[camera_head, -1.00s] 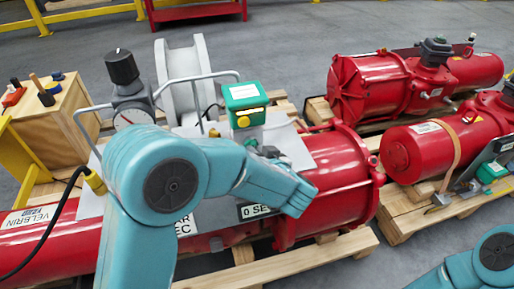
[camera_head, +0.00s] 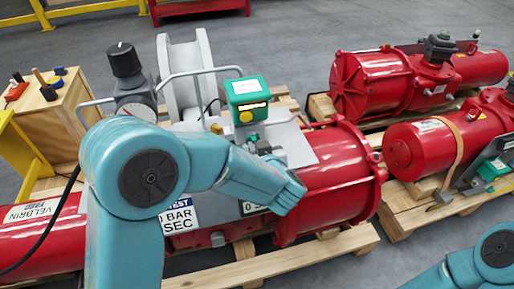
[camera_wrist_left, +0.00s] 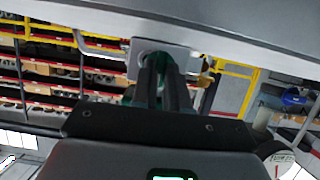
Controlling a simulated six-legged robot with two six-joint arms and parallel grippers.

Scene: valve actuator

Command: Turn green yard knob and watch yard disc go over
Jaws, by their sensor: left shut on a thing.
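My left arm reaches across the near red actuator (camera_head: 330,172) in the head view. Its hand (camera_head: 262,187) is in front of the grey panel, and its fingertips are hidden there. In the left wrist view my left gripper (camera_wrist_left: 163,72) is shut on the green knob (camera_wrist_left: 181,60), which shows partly behind the dark fingers, against a grey plate. The green box (camera_head: 247,88) on top of the actuator has a dark window with a yellow band, which may be the yard disc. My right gripper is not in view; only part of my right arm shows at lower right.
A black knob and gauge (camera_head: 126,65) and bent grey tubes stand beside the green box. A wooden box (camera_head: 50,112) with small tools is at left. Two more red actuators (camera_head: 372,82) lie on pallets at right.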

